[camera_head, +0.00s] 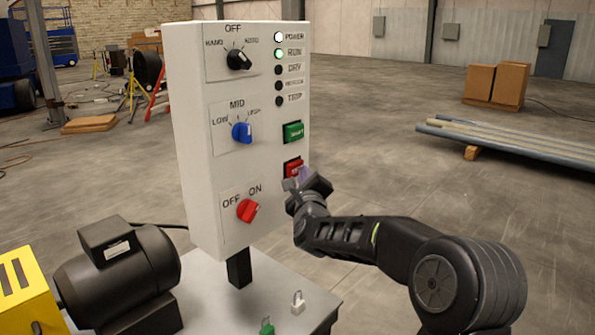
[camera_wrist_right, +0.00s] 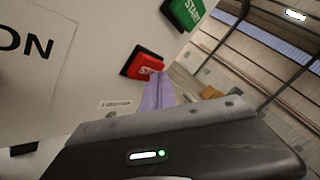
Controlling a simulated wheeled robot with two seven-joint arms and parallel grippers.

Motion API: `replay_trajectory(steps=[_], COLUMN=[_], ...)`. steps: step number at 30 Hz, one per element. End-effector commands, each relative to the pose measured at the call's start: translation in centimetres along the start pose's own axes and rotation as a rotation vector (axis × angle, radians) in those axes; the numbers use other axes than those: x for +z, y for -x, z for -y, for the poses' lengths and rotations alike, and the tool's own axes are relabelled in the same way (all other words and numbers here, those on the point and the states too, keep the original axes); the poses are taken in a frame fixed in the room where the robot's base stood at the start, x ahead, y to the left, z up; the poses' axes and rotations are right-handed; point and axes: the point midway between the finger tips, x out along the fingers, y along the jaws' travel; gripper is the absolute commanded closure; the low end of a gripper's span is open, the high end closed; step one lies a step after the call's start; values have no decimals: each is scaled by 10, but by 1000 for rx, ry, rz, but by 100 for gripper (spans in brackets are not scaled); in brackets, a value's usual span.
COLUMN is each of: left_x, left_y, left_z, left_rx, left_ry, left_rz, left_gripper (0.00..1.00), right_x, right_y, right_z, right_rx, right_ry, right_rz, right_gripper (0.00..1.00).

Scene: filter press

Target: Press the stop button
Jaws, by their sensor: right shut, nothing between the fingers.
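The red stop button (camera_head: 292,167) is on the right side of the front of a white control box (camera_head: 205,180), below the green start button (camera_head: 293,131). In the right wrist view the stop button (camera_wrist_right: 142,65) shows with the start button (camera_wrist_right: 184,12) above it. My right gripper (camera_head: 299,179) is shut and empty, with its tip at the lower right edge of the stop button. In the wrist view its purple-grey fingers (camera_wrist_right: 158,92) reach up to the button's lower right part. I cannot tell whether they touch it. My left gripper is not in view.
The box also carries a black knob (camera_head: 239,60), a blue knob (camera_head: 242,132) and a red OFF/ON switch (camera_head: 248,210). The POWER and RUN lamps (camera_head: 279,54) are lit. A dark motor (camera_head: 120,270) stands left of the post. Two small padlocks (camera_head: 298,303) are on the grey base.

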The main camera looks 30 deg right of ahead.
Motion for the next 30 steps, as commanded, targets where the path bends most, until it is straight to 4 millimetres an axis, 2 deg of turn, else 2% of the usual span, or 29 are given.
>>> replay_trajectory(steps=[30], left_x=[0], left_y=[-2], left_z=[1], left_rx=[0], left_ry=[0], left_rz=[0], left_gripper=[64], right_x=[6], right_y=[-7], right_z=[-6], right_rx=[1], right_ry=[0], right_rz=[2], right_gripper=[100])
